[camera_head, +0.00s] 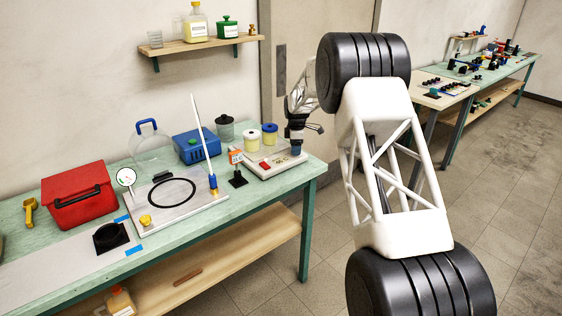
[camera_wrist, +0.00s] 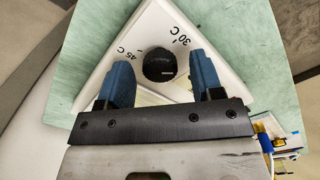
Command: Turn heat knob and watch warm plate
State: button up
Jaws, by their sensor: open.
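The heat knob (camera_wrist: 159,66) is a round black knob with a light mark, on a white panel corner in the wrist view. Labels reading "30 C" and "45 C" stand on either side of it. My gripper (camera_wrist: 160,75) is open, with its two blue fingers apart on the left and right of the knob; I cannot tell whether they touch it. In the head view my gripper (camera_head: 296,150) is over the right end of the white warm plate unit (camera_head: 284,163), and hides the knob. Two yellowish jars, one with a white lid (camera_head: 251,140) and one with a blue lid (camera_head: 270,134), stand on the unit.
A small orange display on a black stand (camera_head: 237,168) stands left of the unit. A blue box (camera_head: 197,146), a grey plate with a black ring (camera_head: 172,192) and a red toolbox (camera_head: 75,194) are further left on the green bench. The bench's right edge is close to my gripper.

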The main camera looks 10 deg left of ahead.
jog(key=shift+r, duration=0.1)
jog(key=shift+r, duration=2.9)
